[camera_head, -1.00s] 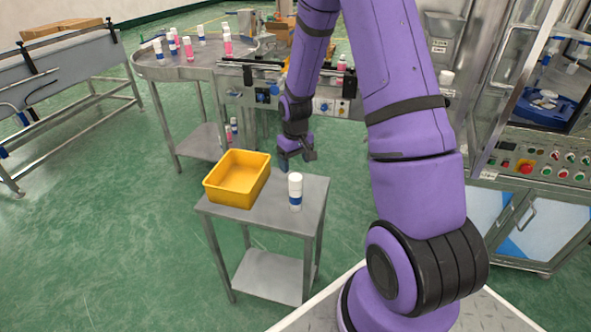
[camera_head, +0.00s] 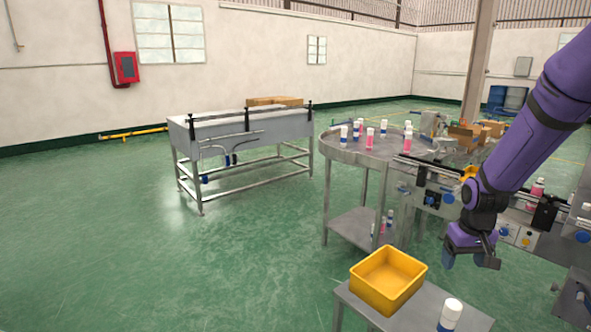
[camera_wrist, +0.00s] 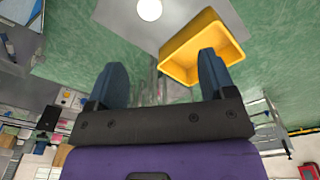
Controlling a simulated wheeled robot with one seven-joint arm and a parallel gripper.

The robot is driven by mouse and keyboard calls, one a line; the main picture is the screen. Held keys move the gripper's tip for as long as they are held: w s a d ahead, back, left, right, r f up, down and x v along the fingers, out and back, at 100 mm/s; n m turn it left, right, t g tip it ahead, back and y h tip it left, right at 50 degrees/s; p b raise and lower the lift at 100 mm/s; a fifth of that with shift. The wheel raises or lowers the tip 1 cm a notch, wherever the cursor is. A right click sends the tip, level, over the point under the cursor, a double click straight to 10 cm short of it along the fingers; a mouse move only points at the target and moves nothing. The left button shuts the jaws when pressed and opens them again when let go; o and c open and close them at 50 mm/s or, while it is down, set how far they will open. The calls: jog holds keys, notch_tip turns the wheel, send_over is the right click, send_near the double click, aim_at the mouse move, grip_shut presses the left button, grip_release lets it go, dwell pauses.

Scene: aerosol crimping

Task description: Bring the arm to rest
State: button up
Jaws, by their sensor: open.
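My gripper (camera_head: 469,260) hangs in the air beyond the small steel table (camera_head: 420,312) at the right of the head view. Its two blue fingers are spread apart with nothing between them in the wrist view (camera_wrist: 162,82). A yellow bin (camera_head: 388,281) sits on the small table. A white can with a blue band (camera_head: 449,315) stands upright beside the bin. The wrist view shows the bin (camera_wrist: 207,42) beyond the right finger and the white cap of the can (camera_wrist: 149,9) at the top edge.
A round steel table (camera_head: 352,158) with several white and pink cans stands behind, joined to a conveyor line (camera_head: 440,188) close behind my gripper. A long steel bench (camera_head: 243,126) stands further left. The green floor at the left (camera_head: 90,230) is open.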

jog(key=s+a+r+t, duration=0.1)
jog(key=s+a+r, duration=0.1)
jog(key=r, duration=0.3)
jog(key=s+a+r, duration=0.2)
jog(key=r, duration=0.4)
jog(key=s+a+r+t, duration=0.1)
jog(key=s+a+r, duration=0.2)
jog(key=s+r, duration=0.3)
jog(key=s+a+r+t, duration=0.2)
jog(key=s+r, duration=0.5)
jog(key=s, duration=0.8)
jog(key=shift+a+r, duration=0.2)
jog(key=shift+a, duration=0.6)
